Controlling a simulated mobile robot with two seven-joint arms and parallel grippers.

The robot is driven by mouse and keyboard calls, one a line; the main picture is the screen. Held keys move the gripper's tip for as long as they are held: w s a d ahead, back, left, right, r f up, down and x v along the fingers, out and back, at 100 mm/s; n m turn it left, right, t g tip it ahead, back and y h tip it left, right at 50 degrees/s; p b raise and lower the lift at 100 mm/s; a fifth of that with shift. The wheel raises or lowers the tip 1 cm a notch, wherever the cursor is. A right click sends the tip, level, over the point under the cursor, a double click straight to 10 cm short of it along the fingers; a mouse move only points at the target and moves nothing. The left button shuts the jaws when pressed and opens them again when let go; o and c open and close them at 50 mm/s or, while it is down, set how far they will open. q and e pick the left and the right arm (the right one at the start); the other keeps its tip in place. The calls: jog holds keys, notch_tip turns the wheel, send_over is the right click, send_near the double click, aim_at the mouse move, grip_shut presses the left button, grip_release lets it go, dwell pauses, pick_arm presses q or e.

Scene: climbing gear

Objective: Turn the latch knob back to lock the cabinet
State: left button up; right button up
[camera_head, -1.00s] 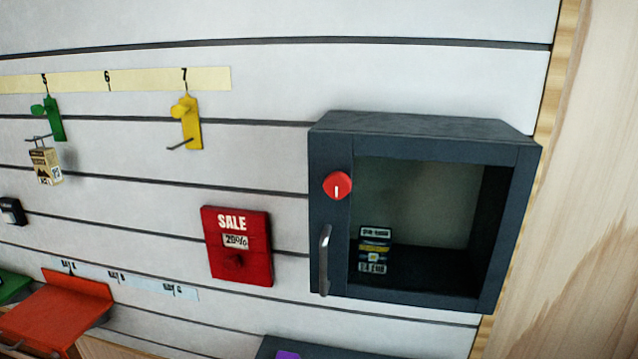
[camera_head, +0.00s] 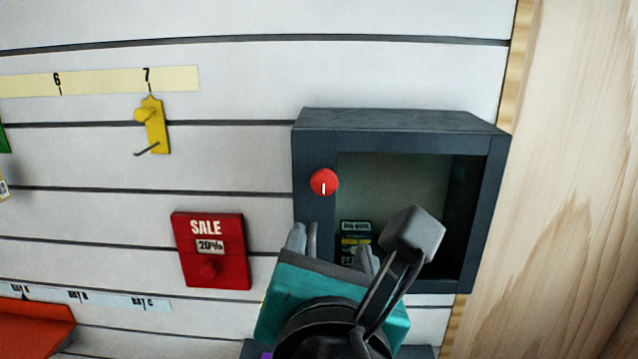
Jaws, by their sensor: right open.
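The red round latch knob (camera_head: 324,182) sits on the upper left of the cabinet door frame, with its white mark pointing down. The dark grey cabinet (camera_head: 400,122) hangs on the slatted wall and its glazed door looks shut. My right gripper (camera_head: 335,240) is open, with its fingers pointing up below the knob and apart from it. It hides most of the metal door handle (camera_head: 312,236) and the lower part of the cabinet. A small dark box with a yellow band (camera_head: 356,232) shows inside, partly hidden. My left gripper is not in view.
A red SALE sign (camera_head: 210,250) with a button-like knob is on the wall left of the cabinet. A yellow hook (camera_head: 153,125) hangs under number 7. A wooden panel (camera_head: 560,180) stands close on the right. The wall above the cabinet is clear.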

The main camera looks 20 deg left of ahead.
aim_at(324, 183)
jog(key=w+a+n, duration=0.1)
jog(key=w, duration=0.2)
jog(key=w+a+r+n+t+p, duration=0.1)
jog(key=w+a, duration=0.1)
jog(key=w, duration=0.2)
jog(key=w+a+r+n, duration=0.1)
jog(key=w, duration=0.3)
jog(key=shift+w+a+t, duration=0.15)
jog(key=shift+w+t, duration=0.1)
jog(key=shift+t, duration=0.15)
jog(key=shift+c, duration=0.3)
jog(key=shift+f, duration=0.1)
jog(key=c, duration=1)
jog(key=shift+o, duration=0.2)
